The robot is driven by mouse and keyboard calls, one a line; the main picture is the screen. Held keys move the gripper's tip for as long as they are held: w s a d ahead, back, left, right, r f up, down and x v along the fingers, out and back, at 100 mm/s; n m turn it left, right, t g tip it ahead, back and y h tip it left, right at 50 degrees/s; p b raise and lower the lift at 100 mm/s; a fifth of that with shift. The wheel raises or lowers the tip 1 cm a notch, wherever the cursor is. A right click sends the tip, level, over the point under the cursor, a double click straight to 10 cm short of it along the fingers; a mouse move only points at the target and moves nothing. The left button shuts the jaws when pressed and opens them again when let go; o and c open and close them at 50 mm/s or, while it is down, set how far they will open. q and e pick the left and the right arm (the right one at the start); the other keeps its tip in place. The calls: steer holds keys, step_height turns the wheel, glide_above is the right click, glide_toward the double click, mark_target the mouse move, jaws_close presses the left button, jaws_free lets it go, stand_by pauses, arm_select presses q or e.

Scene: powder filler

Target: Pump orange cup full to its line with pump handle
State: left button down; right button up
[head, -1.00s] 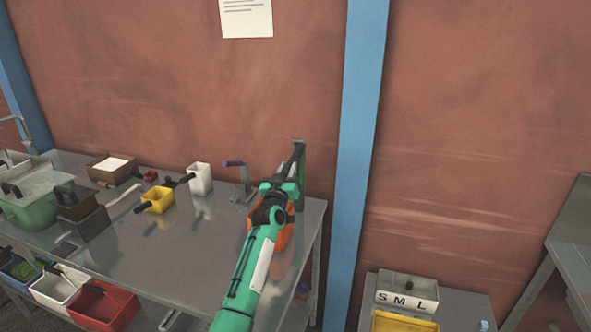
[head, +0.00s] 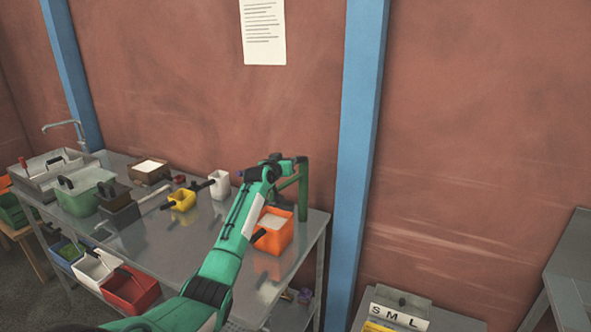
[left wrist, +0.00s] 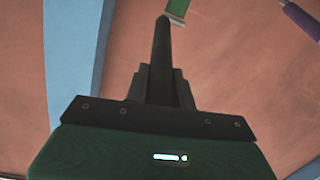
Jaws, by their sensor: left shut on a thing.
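The orange cup (head: 279,236) stands on the table's right end, with pale powder inside; its fill line cannot be made out. A green pump post (head: 303,188) stands just behind it. My left gripper (head: 270,166) is above the cup, beside the top of the post. The gripper and arm hide most of the handle in the head view. My right gripper is not in view.
A white cup (head: 219,184), a yellow cup (head: 183,202) and a brown box (head: 149,171) stand left on the steel table (head: 185,245). A purple handle (left wrist: 302,20) shows in the left wrist view. Blue, white and red bins sit below the table's front edge.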

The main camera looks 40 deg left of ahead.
arm_select(q)
steer(key=shift+r, duration=0.3)
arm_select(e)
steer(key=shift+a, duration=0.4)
arm_select(q)
steer(key=c, duration=1.2)
jaws_free()
steer(key=shift+o, duration=0.2)
steer(key=shift+w+f, duration=0.1)
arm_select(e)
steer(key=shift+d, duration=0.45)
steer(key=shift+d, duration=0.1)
arm_select(q)
steer(key=shift+s+d+b, duration=0.15)
steer(key=shift+s+b, duration=0.2)
steer(key=shift+s, duration=0.25)
steer(key=b+v, duration=0.4)
steer(key=v, duration=0.8)
steer(key=shift+s+r+b, duration=0.25)
steer(key=shift+r+b, duration=0.05)
steer(key=shift+b, duration=0.1)
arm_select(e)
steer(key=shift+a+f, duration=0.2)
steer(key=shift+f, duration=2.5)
